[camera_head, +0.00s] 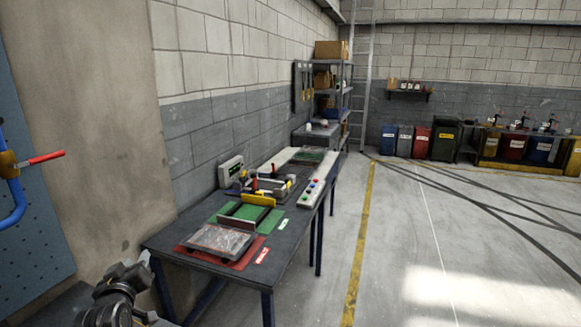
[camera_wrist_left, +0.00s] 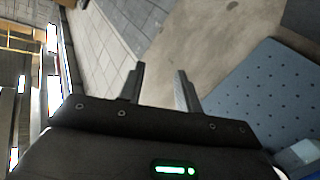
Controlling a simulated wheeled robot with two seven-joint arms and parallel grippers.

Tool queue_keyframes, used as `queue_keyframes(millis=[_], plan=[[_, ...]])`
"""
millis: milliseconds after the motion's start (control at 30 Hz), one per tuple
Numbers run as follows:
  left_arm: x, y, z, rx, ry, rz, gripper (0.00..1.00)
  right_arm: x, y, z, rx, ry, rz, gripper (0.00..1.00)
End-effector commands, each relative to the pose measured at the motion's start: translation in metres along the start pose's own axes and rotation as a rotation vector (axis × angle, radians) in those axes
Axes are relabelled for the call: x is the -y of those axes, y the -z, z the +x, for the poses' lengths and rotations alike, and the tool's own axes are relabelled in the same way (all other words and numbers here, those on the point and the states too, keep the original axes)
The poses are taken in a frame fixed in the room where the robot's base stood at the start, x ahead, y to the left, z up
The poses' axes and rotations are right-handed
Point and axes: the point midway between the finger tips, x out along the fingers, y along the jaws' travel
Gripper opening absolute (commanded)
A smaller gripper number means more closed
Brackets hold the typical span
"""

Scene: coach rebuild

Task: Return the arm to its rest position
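My left arm (camera_head: 118,298) shows at the bottom left of the head view, dark and folded, in front of the near left corner of the workbench (camera_head: 283,247). In the left wrist view my left gripper (camera_wrist_left: 160,77) has its two fingers apart with nothing between them. Beyond the fingers are a bare wall and the blue pegboard (camera_wrist_left: 262,92), both out of contact. My right gripper is in neither view.
The bench carries a grey plate on a red mat (camera_head: 247,257), a green mat (camera_head: 270,225), a button box (camera_head: 310,194) and a scale-like device (camera_head: 231,170). A blue clamp (camera_head: 14,186) hangs at the left. The floor at right (camera_head: 440,240) is clear.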

Motion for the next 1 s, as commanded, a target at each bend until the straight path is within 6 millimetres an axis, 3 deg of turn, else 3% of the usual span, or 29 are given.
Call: queue_keyframes(millis=[33, 100, 200, 300, 500, 800, 833, 1000], plan=[[0.005, -0.04, -0.017, 0.102, -0.002, 0.062, 0.34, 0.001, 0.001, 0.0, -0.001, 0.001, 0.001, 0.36], [0.01, -0.09, -0.044, 0.243, -0.012, 0.15, 0.34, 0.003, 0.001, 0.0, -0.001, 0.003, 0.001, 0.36], [0.021, -0.156, -0.092, 0.444, -0.029, 0.271, 0.34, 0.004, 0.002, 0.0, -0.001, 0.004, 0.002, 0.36], [0.033, -0.208, -0.145, 0.632, -0.052, 0.38, 0.34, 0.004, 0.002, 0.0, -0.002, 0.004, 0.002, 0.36], [0.053, -0.267, -0.235, 0.903, -0.097, 0.531, 0.34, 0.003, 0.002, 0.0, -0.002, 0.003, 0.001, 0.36], [0.074, -0.304, -0.341, 1.188, -0.161, 0.675, 0.34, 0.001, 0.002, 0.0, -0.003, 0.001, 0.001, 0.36], [0.077, -0.309, -0.348, 1.21, -0.166, 0.685, 0.34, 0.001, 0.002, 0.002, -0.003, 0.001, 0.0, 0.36], [0.097, -0.376, -0.324, 1.219, -0.159, 0.686, 0.34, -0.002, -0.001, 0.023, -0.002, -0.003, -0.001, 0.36]])
